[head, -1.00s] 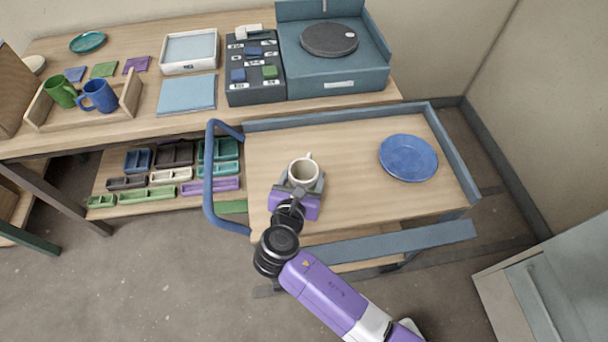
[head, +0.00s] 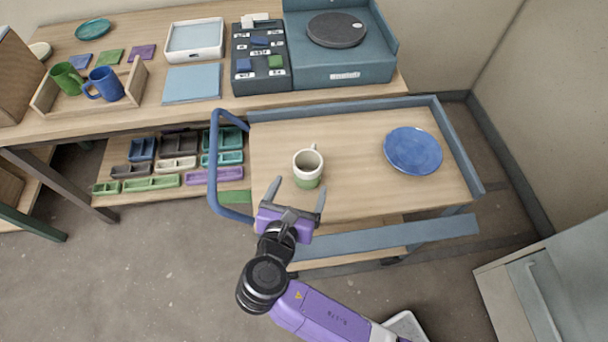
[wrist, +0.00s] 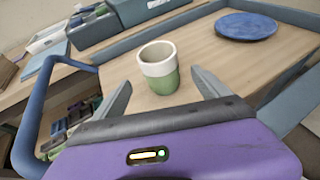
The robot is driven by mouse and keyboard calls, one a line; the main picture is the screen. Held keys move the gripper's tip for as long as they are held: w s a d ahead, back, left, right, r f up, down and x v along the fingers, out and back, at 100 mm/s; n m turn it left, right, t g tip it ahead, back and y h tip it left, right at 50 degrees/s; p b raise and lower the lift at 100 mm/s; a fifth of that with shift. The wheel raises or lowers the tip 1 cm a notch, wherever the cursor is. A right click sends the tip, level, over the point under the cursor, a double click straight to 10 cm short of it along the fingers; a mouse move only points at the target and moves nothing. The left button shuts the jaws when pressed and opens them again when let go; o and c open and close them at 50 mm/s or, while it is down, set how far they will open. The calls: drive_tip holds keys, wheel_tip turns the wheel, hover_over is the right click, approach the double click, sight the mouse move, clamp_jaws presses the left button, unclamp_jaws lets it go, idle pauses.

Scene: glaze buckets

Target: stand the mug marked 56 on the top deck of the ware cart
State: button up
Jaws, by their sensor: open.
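A mug (head: 308,168), cream above and green below, stands upright on the top deck (head: 350,190) of the ware cart, near the deck's left front. It also shows in the wrist view (wrist: 159,72), just beyond my fingertips. No number is readable on it. My gripper (head: 297,187) is open and empty at the cart's front edge, with its fingers pointing towards the mug. In the wrist view my gripper (wrist: 163,88) has its two fingers spread apart, with the mug standing clear of both.
A blue plate (head: 413,151) lies on the deck's right side. The cart's blue handle (head: 214,170) rises at the left. Behind, a bench holds a tray (head: 72,100) with a green mug and a blue mug, and a turntable (head: 337,30). The deck between mug and plate is clear.

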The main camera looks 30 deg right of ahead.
drive_tip(key=shift+v, duration=1.35)
drive_tip(key=a+m+t+y, duration=0.3)
drive_tip(key=a+m+y, duration=0.4)
drive_tip(key=a+y, duration=0.2)
drive_tip(key=s+d+r+m, duration=0.3)
drive_tip(key=s+d+m, duration=0.2)
drive_tip(key=s+m, duration=0.2)
drive_tip(key=s+d+r+m+t, duration=0.1)
drive_tip(key=s+d+r+m, duration=0.3)
drive_tip(key=s+m, duration=0.3)
drive_tip(key=s+d+r+m, duration=0.3)
drive_tip(key=s+d+m, duration=0.3)
drive_tip(key=s, duration=0.6)
drive_tip(key=shift+s+d+r+m+t, duration=0.2)
drive_tip(key=shift+d+m+t, duration=0.15)
drive_tip(key=shift+d, duration=0.25)
